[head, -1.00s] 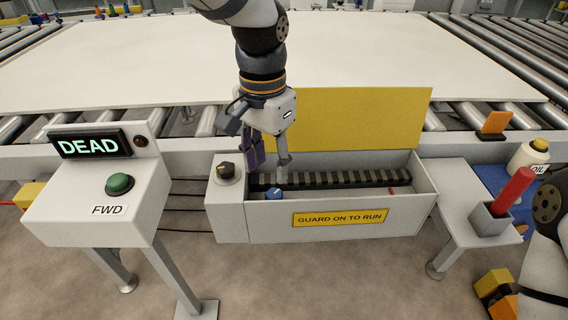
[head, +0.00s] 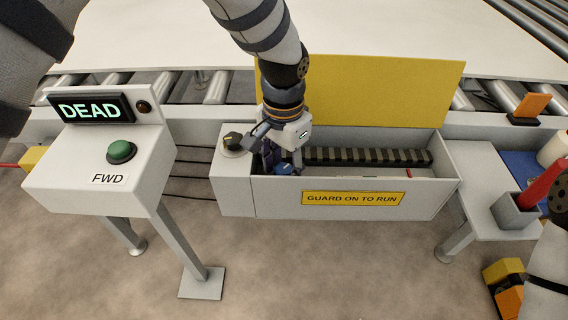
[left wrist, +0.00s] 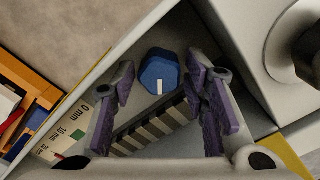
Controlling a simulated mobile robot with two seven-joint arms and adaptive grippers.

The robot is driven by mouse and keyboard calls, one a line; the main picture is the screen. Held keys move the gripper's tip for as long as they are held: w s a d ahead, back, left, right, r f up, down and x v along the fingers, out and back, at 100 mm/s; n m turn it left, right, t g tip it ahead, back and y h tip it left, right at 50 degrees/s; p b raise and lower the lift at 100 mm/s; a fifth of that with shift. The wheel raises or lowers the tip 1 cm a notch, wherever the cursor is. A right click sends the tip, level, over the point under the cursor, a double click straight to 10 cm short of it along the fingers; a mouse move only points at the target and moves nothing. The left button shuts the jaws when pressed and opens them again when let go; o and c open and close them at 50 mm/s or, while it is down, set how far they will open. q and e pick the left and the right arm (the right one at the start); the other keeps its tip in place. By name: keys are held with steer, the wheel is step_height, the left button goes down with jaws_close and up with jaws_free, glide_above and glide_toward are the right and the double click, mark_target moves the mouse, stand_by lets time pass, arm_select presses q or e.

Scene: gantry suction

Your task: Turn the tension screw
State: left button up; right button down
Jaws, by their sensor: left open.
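The tension screw, a blue knob with a white mark, sits in a corner of the open grey box (head: 235,196); it shows clearly in the left wrist view (left wrist: 158,72). My left gripper (head: 276,162) reaches down into the left end of the box in the head view and mostly hides the knob there. In the left wrist view its purple-padded fingers (left wrist: 162,80) are spread, one on each side of the knob. Contact cannot be told. A dark ribbed belt (head: 365,157) runs beside the knob. My right gripper is out of view.
The yellow guard (head: 365,90) stands raised behind the box. A black knob (head: 232,141) is on the box's left top. A millimetre scale (left wrist: 72,132) lies in the box. A console reading DEAD with a green button (head: 121,151) stands left. A red-handled tool (head: 542,185) stands right.

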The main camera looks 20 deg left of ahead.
mark_target(284, 168)
arm_select(q)
steer(key=shift+c, duration=0.2)
steer(key=c, duration=0.8)
steer(key=shift+r+n+p, duration=0.25)
steer(key=shift+n+p, duration=0.1)
steer(key=shift+n, duration=0.35)
steer(key=shift+f, duration=0.2)
steer(key=o, duration=0.8)
steer(key=shift+o, duration=0.2)
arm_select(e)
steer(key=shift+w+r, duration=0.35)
arm_select(q)
step_height(284, 168, up, 12)
